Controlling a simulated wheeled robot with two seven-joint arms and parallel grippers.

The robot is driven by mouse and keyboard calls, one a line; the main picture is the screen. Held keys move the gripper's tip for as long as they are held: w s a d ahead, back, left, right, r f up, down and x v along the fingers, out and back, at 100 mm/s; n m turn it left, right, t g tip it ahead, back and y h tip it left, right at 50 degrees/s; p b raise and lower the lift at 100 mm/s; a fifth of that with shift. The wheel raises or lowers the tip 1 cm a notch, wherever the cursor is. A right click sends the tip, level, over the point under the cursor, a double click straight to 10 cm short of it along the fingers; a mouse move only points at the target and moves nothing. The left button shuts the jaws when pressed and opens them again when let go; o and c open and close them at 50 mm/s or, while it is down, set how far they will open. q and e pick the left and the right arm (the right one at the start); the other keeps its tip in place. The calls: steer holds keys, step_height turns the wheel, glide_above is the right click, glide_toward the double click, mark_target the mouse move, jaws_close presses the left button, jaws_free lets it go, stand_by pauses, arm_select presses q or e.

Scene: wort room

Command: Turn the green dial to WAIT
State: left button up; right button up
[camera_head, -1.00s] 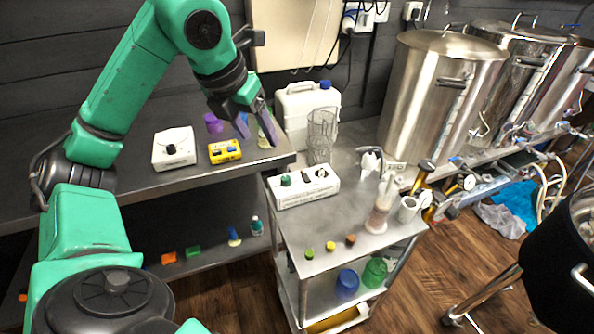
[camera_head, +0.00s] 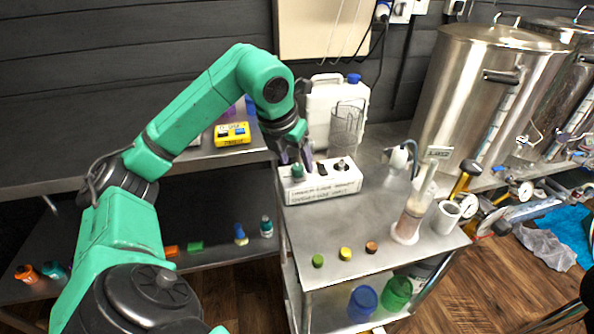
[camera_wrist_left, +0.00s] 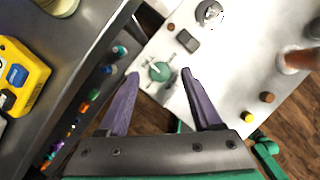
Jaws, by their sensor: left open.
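The green dial (camera_head: 297,171) is at the left end of a white control box (camera_head: 325,186) on the steel cart. In the left wrist view the green dial (camera_wrist_left: 160,71) shows between and just past the fingertips, with marks around it too small to read. A dark switch (camera_wrist_left: 187,41) and a grey knob (camera_wrist_left: 209,12) sit farther along the same box. My left gripper (camera_head: 296,158) is open, pointing down over the dial; its purple fingers (camera_wrist_left: 160,76) lie one on each side of it, and I cannot tell whether they touch it.
A yellow box (camera_head: 232,134) sits on the left bench.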

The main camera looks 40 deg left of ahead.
arm_select(q)
steer(key=shift+x, duration=0.95)
steer(key=shift+c, duration=0.3)
jaws_close()
steer(key=shift+m, duration=0.3)
